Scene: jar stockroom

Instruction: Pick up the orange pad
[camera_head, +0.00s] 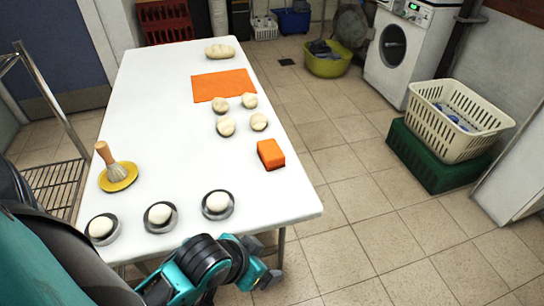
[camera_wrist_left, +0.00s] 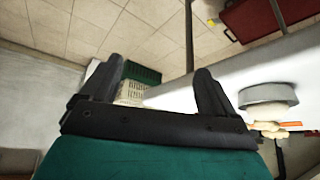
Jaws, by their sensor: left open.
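A thick orange pad (camera_head: 270,154) lies on the white table (camera_head: 160,70) near its right edge. A flat orange sheet (camera_head: 223,85) lies farther back on the same table. My left gripper (camera_head: 264,277) is beyond the table's near edge, well apart from the pad and nearer to me. In the left wrist view this gripper (camera_wrist_left: 160,76) has its jaws apart, with nothing between them. A small strip of orange shows at the right of that view; I cannot tell which orange thing it is. My right gripper is not in view.
Several pale balls (camera_head: 226,126) lie between sheet and pad. Grey dishes with white balls (camera_head: 217,204) line the near edge. A brush (camera_head: 112,163) stands on a yellow dish at left. A cream basket (camera_head: 460,118) sits on a green crate (camera_head: 430,165) at right.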

